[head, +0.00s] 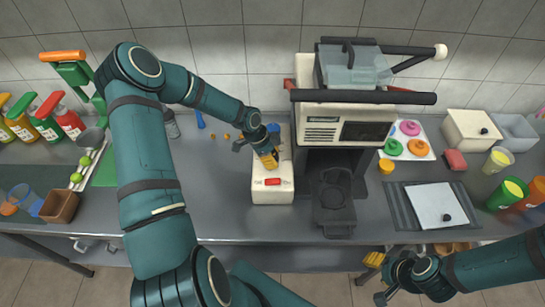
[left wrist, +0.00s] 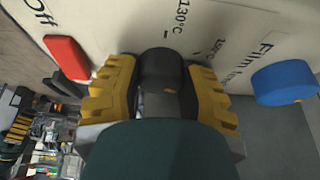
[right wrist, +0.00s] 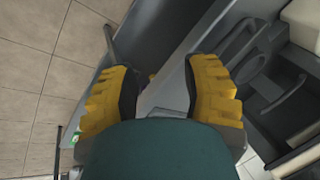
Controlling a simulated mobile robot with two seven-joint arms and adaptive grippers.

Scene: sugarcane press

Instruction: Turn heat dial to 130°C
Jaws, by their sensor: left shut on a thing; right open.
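The heat dial (left wrist: 160,70) is a dark round knob on a cream panel (left wrist: 120,22), in the left wrist view. The printed mark 130°C (left wrist: 182,15) stands just above the dial, with another temperature mark to its right. My left gripper (left wrist: 162,90) has its yellow fingers on both sides of the dial, shut on it. In the head view my left gripper (head: 268,160) is over the cream unit (head: 272,190) and hides the dial. My right gripper (head: 372,277) is open and empty in front of the counter; its spread fingers show in the right wrist view (right wrist: 160,90).
A red switch (left wrist: 68,57) by the word Off and a blue knob (left wrist: 285,82) flank the dial. The press machine (head: 345,130) stands right of the cream unit. Bottles (head: 45,122) stand at the left; a grey mat (head: 397,208) lies at the right.

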